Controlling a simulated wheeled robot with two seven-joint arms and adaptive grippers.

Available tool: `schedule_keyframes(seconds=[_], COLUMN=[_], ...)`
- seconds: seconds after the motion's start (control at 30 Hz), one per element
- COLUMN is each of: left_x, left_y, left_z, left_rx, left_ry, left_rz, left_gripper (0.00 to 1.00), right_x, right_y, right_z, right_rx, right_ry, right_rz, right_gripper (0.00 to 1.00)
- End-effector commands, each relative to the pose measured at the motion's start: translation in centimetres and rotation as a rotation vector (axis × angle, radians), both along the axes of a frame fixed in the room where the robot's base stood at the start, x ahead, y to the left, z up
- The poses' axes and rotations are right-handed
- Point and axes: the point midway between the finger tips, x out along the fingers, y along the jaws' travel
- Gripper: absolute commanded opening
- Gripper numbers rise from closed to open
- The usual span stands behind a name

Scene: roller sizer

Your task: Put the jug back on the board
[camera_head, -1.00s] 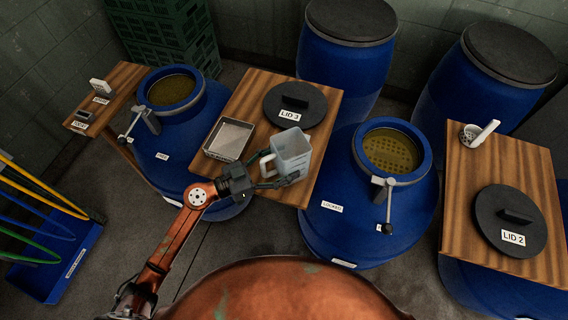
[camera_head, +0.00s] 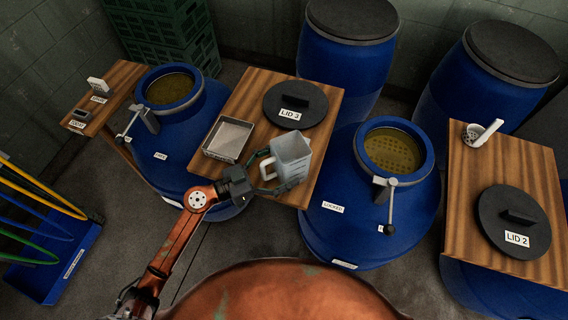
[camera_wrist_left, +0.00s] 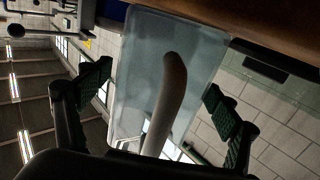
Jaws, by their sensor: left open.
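The jug (camera_head: 291,155) is a pale translucent vessel with a whitish handle on its left. It stands upright on the wooden board (camera_head: 245,95), near the board's front right edge. My left gripper (camera_head: 277,183) is at the jug's handle side, low down, with its fingers apart. In the left wrist view the jug (camera_wrist_left: 190,65) and its handle (camera_wrist_left: 170,95) lie between the two open green-padded fingers, with gaps on both sides. The lower part of the jug is partly hidden by a finger in the head view. My right gripper is not in view.
Left of the jug is a metal tray (camera_head: 209,153); behind it lies the black lid labelled LID 3 (camera_head: 318,112). Open blue barrels stand left (camera_head: 165,165) and right (camera_head: 330,225) of the board. Another board (camera_head: 475,205) at right holds LID 2 (camera_head: 495,215).

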Motion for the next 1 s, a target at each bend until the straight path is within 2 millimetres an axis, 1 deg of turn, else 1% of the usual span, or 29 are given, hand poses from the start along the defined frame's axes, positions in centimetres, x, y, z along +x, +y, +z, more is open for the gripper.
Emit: schedule_keyframes(seconds=[0.07,0.17,0.27,0.5,0.7,0.83,1.0], left_x=[0.0,-0.4,-1.1,-3.5,-4.9,-5.4,-5.5], left_y=[0.0,0.8,2.2,6.8,9.6,10.5,10.7], left_z=[0.2,0.2,0.3,0.3,0.3,0.4,0.4], left_rx=[0.001,0.003,0.003,0.003,0.002,0.0,0.0], left_ry=[-0.002,0.001,0.001,0.004,0.001,0.0,-0.001], left_rz=[0.0,0.001,0.002,0.002,0.001,0.0,0.0], left_gripper=[0.83,0.83,0.83,0.83,0.83,0.83,0.83], right_x=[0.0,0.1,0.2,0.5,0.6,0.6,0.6], right_y=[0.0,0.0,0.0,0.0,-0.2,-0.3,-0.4], right_z=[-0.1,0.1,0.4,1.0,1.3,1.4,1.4], right_rx=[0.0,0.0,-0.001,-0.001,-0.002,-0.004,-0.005], right_ry=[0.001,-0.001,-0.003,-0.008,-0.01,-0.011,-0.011], right_rz=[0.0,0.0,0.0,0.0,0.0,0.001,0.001], right_gripper=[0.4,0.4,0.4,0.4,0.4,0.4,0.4])
